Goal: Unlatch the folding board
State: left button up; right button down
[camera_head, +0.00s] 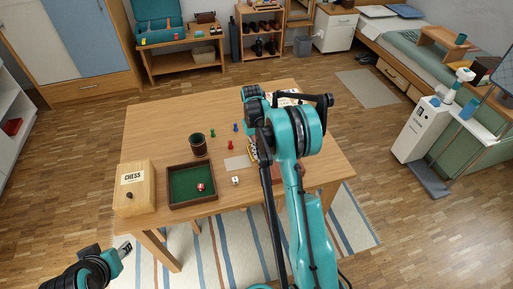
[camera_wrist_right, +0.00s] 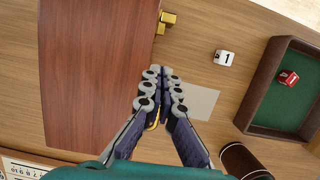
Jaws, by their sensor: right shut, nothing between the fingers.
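The folding board (camera_wrist_right: 95,70) is a reddish-brown wooden slab lying on the table in the right wrist view. A brass fitting (camera_wrist_right: 166,20) sits at its right edge near the top. A second brass piece (camera_wrist_right: 152,122) shows partly behind my right fingers. My right gripper (camera_wrist_right: 161,82) is shut and empty, its fingertips over the board's right edge; contact cannot be told. In the head view my right arm covers most of the board. My left gripper (camera_head: 123,250) is at the bottom left, away from the table top; its opening cannot be told.
The table's far left is clear.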

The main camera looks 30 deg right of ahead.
aim_at(263, 175)
jog(key=b+x, duration=0.1)
jog(key=x, duration=0.3)
jog(key=s, duration=0.2)
jog(key=s+b, duration=0.1)
jog(key=shift+s+a+r, duration=0.1)
jog(key=shift+a+r, duration=0.2)
jog(key=shift+a, duration=0.05)
jog(key=shift+s, duration=0.25)
jog(key=shift+s+a, duration=0.25)
jog(key=shift+s, duration=0.9)
jog(key=shift+w, duration=0.1)
jog(key=v, duration=1.2)
